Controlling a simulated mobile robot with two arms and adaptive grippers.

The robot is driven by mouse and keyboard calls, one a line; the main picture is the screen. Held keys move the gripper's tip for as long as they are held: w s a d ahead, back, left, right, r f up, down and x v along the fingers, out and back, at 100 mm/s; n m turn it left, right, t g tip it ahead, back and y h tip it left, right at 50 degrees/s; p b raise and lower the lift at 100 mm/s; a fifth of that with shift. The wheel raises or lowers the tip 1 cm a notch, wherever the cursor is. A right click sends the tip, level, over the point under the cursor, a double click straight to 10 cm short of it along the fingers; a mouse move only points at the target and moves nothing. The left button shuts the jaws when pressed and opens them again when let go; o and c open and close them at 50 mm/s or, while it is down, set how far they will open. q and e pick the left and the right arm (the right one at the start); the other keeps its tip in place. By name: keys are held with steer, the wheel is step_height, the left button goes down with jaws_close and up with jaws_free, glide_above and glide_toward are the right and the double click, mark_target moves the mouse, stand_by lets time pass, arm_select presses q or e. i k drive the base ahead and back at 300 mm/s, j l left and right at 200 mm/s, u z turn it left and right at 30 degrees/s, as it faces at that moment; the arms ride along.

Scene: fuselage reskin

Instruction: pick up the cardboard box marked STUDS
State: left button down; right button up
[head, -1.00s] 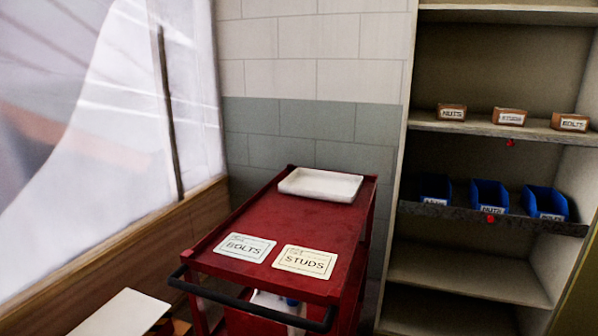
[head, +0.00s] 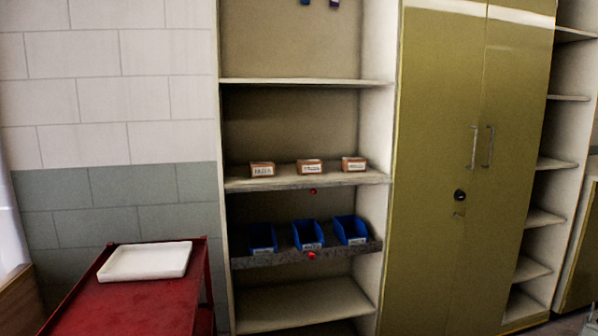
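Three small cardboard boxes with white labels stand in a row on a shelf: a left box (head: 262,169), a middle box (head: 310,166) and a right box (head: 353,163). Their labels are too small to read surely now. In the earlier frame the left one looks like NUTS and the right one like BOLTS, while the middle label is unclear; it may be the STUDS box. Neither of my grippers is in view.
The shelf (head: 240,185) bears a red dot on its front edge. Blue bins (head: 307,235) sit on the shelf below. A red cart (head: 135,308) with a white tray (head: 146,261) stands at lower left. A closed olive cabinet (head: 430,160) adjoins the shelving on the right.

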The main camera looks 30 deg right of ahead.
mark_target(305, 167)
steer(key=l+z, duration=0.1)
steer(key=z, duration=0.25)
steer(key=i+z, duration=0.15)
steer(key=z, duration=0.2)
